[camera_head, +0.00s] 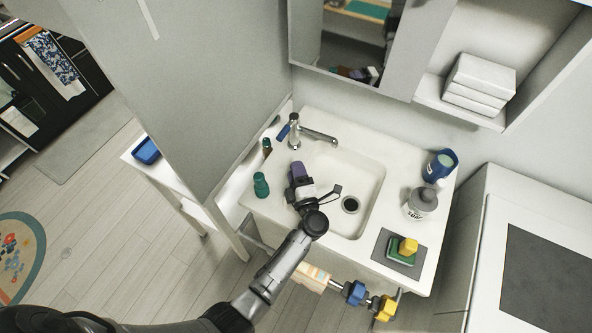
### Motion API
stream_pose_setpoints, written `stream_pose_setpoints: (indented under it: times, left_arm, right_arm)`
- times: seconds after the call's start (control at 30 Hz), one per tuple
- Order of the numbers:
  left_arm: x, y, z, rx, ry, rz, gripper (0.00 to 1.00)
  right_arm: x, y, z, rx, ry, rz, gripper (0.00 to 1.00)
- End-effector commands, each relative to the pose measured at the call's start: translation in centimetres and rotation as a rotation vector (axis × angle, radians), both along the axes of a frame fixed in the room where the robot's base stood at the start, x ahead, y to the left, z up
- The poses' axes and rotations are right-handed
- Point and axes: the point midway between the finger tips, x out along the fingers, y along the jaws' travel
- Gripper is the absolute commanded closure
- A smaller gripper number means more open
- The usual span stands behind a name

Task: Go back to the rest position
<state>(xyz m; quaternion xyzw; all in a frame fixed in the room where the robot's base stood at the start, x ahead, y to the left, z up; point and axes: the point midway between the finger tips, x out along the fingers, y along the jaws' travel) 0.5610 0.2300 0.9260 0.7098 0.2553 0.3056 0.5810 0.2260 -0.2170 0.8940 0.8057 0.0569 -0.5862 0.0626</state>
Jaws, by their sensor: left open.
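My left arm comes in from the lower left, and its gripper (322,191) is over the left side of the white sink basin (368,190). The gripper is open, with nothing visible held between its fingers. My right gripper is not in view.
The faucet (318,134) is behind the gripper. A green bottle (261,185) stands left of the basin. A tall grey panel (210,90) rises at left.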

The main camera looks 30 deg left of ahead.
Motion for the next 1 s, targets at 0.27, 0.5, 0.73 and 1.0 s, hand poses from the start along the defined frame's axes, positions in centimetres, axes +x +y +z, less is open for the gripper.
stream_pose_setpoints:
  times: [0.27,0.5,0.73,1.0]
  left_arm:
    - [0.0,0.0,0.0,0.0,0.0,0.0,0.5]
    - [-0.1,-0.6,1.0,0.094,0.01,-0.149,0.5]
    - [-2.3,-4.3,2.5,0.384,0.125,-0.566,0.5]
    - [-9.4,-8.4,0.2,0.733,0.47,-1.02,0.5]
  right_arm:
    - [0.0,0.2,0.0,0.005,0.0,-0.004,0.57]
    - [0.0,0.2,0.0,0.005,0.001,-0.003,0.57]
    - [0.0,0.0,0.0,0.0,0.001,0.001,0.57]
    - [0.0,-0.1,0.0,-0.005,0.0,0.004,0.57]
